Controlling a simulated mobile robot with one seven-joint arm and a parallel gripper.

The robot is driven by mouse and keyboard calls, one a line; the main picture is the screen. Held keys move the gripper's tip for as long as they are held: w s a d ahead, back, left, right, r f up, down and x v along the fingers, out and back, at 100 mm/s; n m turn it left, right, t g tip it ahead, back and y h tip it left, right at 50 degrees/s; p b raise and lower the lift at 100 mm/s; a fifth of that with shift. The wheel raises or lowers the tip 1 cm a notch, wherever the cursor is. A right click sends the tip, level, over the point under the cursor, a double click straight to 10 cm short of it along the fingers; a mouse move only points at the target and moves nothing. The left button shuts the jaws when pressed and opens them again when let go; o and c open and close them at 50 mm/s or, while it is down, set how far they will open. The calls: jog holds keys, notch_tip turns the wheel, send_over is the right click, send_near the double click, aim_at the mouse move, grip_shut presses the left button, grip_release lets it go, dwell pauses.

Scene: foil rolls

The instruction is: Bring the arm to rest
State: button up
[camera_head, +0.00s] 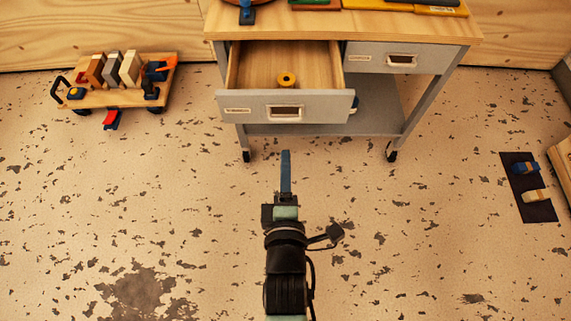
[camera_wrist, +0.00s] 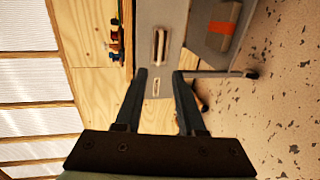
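My gripper (camera_head: 286,155) is held out over the floor in front of the workbench, with nothing between its fingers. In the wrist view its two dark fingers (camera_wrist: 160,73) stand apart with a clear gap, so it is open. In the head view one finger hides the other. My arm reaches up from the bottom edge of the head view. The open drawer (camera_head: 241,112) is beyond the fingertips, and I see no contact. A small orange roll (camera_head: 287,79) lies inside the drawer.
The workbench (camera_head: 440,26) on casters has a second, shut drawer (camera_head: 388,59) at right. A wooden trolley (camera_head: 128,97) with several blocks stands at left. A dark mat (camera_head: 523,178) with small items lies at right. The floor around my arm is clear.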

dwell(0.6)
jog(key=w+r+m+t, duration=0.2)
jog(key=w+r+m, duration=0.1)
jog(key=r, duration=0.8)
jog(key=w+r+m+t, duration=0.2)
jog(key=w+r+m, duration=0.1)
jog(key=r, duration=0.8)
jog(key=w+r+m+t, duration=0.2)
jog(key=w+r+m, duration=0.15)
jog(key=r, duration=0.85)
jog(key=s+r+m+t, duration=0.35)
jog(key=s+r, duration=0.25)
jog(key=r, duration=0.7)
jog(key=s+r+m+t, duration=0.3)
jog(key=s+r+m, duration=0.25)
jog(key=r, duration=0.65)
notch_tip(320, 180, up, 29)
jog(key=p, duration=3)
jog(key=shift+g, duration=0.35)
jog(key=shift+s+a+f+n, duration=0.1)
jog(key=shift+s+f+n, duration=0.05)
jog(key=shift+n, duration=0.1)
